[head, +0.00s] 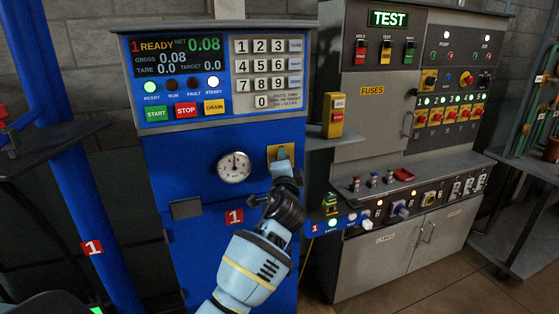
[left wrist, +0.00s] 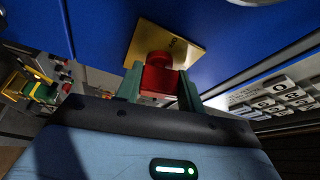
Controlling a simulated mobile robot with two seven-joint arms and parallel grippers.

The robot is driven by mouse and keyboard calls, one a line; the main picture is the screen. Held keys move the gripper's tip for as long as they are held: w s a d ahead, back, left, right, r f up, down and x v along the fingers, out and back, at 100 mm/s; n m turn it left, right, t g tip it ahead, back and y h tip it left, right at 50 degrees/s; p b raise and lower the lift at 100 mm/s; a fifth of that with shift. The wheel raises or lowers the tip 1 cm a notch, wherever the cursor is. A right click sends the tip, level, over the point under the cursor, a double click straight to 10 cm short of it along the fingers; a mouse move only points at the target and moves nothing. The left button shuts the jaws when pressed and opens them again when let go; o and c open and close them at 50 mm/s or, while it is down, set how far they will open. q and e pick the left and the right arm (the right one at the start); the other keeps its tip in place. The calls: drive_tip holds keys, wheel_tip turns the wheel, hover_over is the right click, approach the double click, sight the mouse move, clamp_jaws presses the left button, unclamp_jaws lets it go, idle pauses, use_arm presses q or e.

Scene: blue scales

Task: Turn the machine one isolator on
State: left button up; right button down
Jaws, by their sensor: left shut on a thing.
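The machine one isolator is a red knob (left wrist: 158,76) on a yellow plate (left wrist: 178,42), fixed to the blue front of machine one (head: 170,265). In the head view the yellow plate (head: 271,153) shows below the keypad, right of the round gauge. My left gripper (head: 283,170) reaches up to it and covers the knob there. In the left wrist view the green fingers of my left gripper (left wrist: 160,85) are shut on both sides of the red knob. The knob's exact turn angle cannot be told. My right gripper is not in view.
Machine one's display (head: 175,58) reads READY with the green lamp lit. A gauge (head: 234,167) is close left of my gripper. A grey TEST cabinet (head: 385,140) with fuses, switches and a yellow box (head: 333,115) stands to the right. A blue post (head: 75,150) stands at left.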

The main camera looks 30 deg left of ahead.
use_arm(q)
drive_tip(key=shift+r+m+g, duration=0.15)
drive_tip(key=shift+m+g, duration=0.15)
drive_tip(key=shift+m, duration=0.9)
drive_tip(key=shift+h, duration=0.3)
drive_tip(key=o, duration=1)
drive_tip(key=v, duration=0.8)
drive_tip(key=shift+w, duration=0.1)
